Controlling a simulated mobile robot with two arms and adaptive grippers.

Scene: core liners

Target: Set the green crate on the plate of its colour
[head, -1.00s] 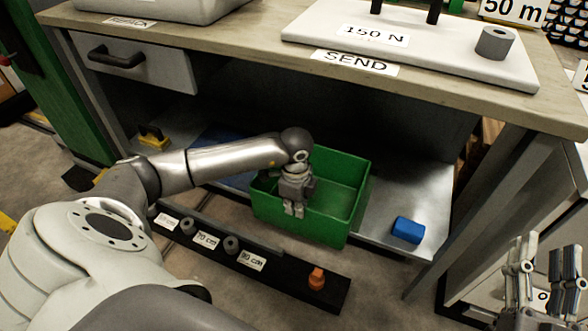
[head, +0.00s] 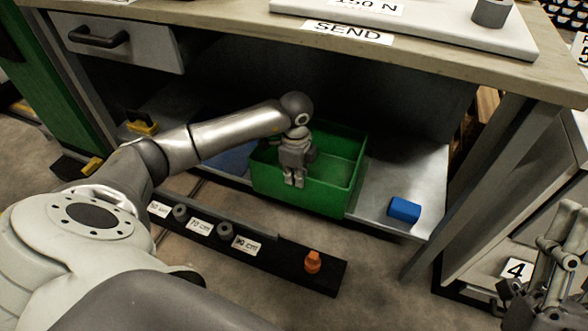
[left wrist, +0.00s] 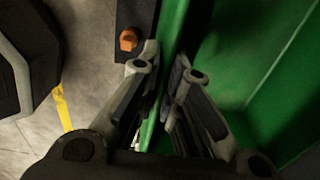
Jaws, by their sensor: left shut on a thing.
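The green crate (head: 355,175) is an open box at the front of the low shelf under the bench. Its front wall stands near the shelf's front edge. I cannot tell whether its bottom rests on the shelf. My left gripper (head: 294,183) is shut on the crate's near wall, pointing down. In the left wrist view the fingers (left wrist: 165,95) straddle the green wall (left wrist: 174,35), and the crate's inside shows at the right. No green plate shows. My right gripper (head: 560,265) is at the lower right, away from the crate, with its fingers apart and empty.
The bench top (head: 440,75) overhangs above. A dark rail (head: 285,258) with an orange piece (head: 313,261) lies in front.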

